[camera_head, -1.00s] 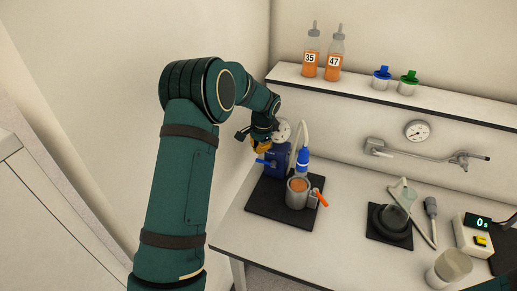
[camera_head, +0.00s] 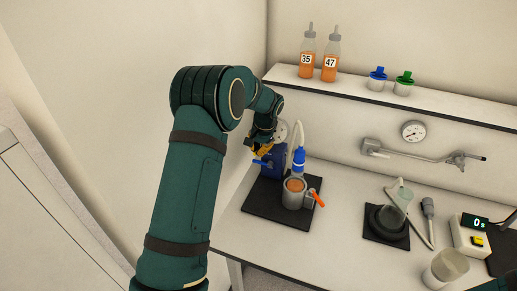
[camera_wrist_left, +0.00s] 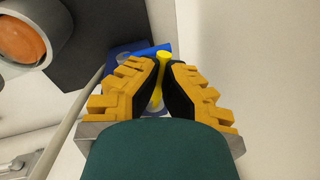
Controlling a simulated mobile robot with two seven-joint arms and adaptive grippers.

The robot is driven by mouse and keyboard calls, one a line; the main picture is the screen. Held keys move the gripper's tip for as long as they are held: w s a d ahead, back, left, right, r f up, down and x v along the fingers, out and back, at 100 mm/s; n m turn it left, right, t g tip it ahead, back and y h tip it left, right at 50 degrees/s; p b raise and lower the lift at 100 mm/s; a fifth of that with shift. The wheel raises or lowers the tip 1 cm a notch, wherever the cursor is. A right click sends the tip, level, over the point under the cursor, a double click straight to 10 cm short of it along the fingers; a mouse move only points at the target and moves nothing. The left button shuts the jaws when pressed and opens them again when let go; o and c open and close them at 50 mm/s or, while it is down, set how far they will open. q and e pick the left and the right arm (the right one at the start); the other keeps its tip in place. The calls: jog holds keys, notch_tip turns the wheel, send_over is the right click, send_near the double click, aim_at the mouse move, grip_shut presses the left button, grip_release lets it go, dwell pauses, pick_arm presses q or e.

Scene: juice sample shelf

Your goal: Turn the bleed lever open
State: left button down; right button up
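A blue pump-like block (camera_head: 272,163) stands on a black mat at the table's left end, with a blue lever (camera_head: 260,162) sticking out to its left. In the left wrist view, a yellow lever with a rounded end (camera_wrist_left: 163,60) lies between my fingertips, and the blue lever (camera_wrist_left: 145,51) shows just beyond. I cannot tell which one is the bleed lever. My left gripper (camera_head: 261,148) is at the block's upper left; its yellow-padded fingers (camera_wrist_left: 165,72) stand apart on both sides of the yellow lever. Contact is unclear. My right gripper is out of view.
The wall is close on the left. A shelf (camera_head: 440,112) with bottles runs above.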

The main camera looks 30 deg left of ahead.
pick_arm(q)
jog(key=shift+s+f, duration=0.2)
jog(key=shift+f, duration=0.1)
jog(key=c, duration=1)
grip_release()
jog(key=shift+w, duration=0.15)
jog(key=shift+r, duration=0.1)
notch_tip(320, 180, up, 12)
jog(key=d, duration=0.2)
jog(key=shift+s, duration=0.2)
jog(key=shift+d, duration=0.1)
